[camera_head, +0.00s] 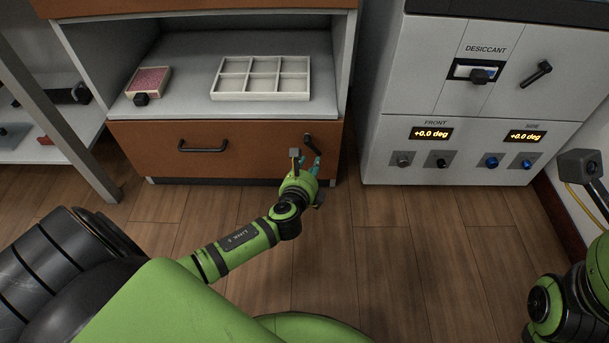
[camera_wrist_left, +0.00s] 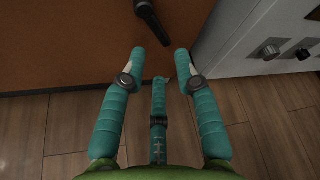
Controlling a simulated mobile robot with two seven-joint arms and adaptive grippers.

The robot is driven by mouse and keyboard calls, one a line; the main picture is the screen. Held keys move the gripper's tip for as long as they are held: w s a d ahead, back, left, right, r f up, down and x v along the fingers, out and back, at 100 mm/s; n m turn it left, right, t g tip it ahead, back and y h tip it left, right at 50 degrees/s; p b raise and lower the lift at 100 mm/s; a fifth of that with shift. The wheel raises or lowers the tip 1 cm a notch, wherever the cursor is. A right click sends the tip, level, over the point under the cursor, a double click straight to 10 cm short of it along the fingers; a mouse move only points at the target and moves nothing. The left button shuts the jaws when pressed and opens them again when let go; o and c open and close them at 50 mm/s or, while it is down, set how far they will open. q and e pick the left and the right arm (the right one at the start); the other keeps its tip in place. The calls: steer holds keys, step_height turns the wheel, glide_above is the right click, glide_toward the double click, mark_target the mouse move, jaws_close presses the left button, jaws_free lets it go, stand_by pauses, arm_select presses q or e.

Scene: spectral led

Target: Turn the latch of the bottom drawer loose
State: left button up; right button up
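The brown bottom drawer (camera_head: 240,160) is shut in the cabinet, with a black bar handle (camera_head: 203,147) on its front. A dark latch lever (camera_head: 311,143) sits near the drawer's upper right corner and slants down to the right. The latch also shows at the top of the left wrist view (camera_wrist_left: 150,20). My left gripper (camera_head: 308,163) is in front of the drawer, just below the latch. Its teal fingers (camera_wrist_left: 162,58) are spread with nothing between them, and the latch lies beyond the tips. No contact is visible. My right gripper is out of view.
An open shelf above the drawer holds a white compartment tray (camera_head: 262,78) and a small pink-topped box (camera_head: 149,82). A grey instrument cabinet (camera_head: 440,100) with knobs and displays stands to the right, across a narrow gap. The wooden floor (camera_head: 400,250) in front is clear.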

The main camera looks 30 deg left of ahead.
arm_select(q)
steer(key=shift+v, duration=2.65)
